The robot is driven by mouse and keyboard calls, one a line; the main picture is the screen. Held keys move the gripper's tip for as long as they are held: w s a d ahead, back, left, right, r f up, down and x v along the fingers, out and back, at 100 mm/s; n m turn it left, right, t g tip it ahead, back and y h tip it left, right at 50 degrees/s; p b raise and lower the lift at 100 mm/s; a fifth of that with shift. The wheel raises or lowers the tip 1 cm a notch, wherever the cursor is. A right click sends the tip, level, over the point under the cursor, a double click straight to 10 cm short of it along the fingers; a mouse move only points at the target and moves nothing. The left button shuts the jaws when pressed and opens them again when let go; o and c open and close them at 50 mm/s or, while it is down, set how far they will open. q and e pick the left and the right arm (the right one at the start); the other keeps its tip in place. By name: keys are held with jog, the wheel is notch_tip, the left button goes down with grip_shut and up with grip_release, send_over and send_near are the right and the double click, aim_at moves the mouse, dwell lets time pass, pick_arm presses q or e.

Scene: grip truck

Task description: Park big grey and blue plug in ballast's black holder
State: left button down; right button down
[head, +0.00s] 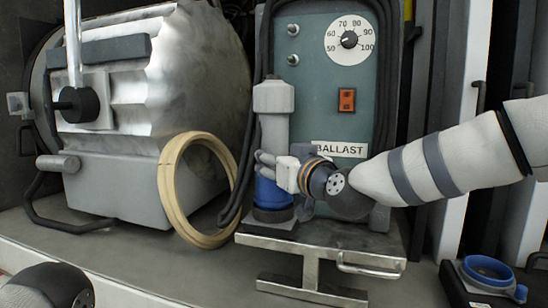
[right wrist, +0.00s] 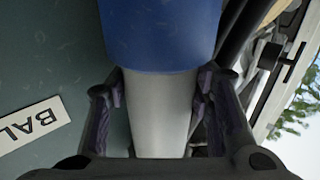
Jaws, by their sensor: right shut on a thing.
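The big grey and blue plug (head: 273,135) stands upright at the left front of the ballast (head: 320,110). Its grey part is on top and its blue part is below. The plug's lower end is at a black holder (head: 273,222) at the ballast's base; I cannot tell how deep it sits. My right gripper (head: 272,165) is shut on the plug's grey shaft. In the right wrist view the two fingers lie on either side of the grey shaft (right wrist: 162,110), with the blue part (right wrist: 160,35) beyond. My left gripper is not in view.
A large silver lamp housing (head: 150,90) stands at the left, with a tan ring (head: 172,195) leaning before it. Black cables hang around the ballast. A metal stand (head: 310,262) is under the ballast. A blue-rimmed item (head: 488,268) lies at the lower right.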

aim_at(280, 139)
jog(key=shift+f, duration=0.15)
jog(key=c, duration=0.7)
grip_release()
jog(key=shift+o, duration=0.5)
jog(key=shift+f, duration=0.25)
jog(key=shift+o, duration=1.1)
jog(key=shift+r, duration=0.15)
jog(key=shift+r, duration=2.45)
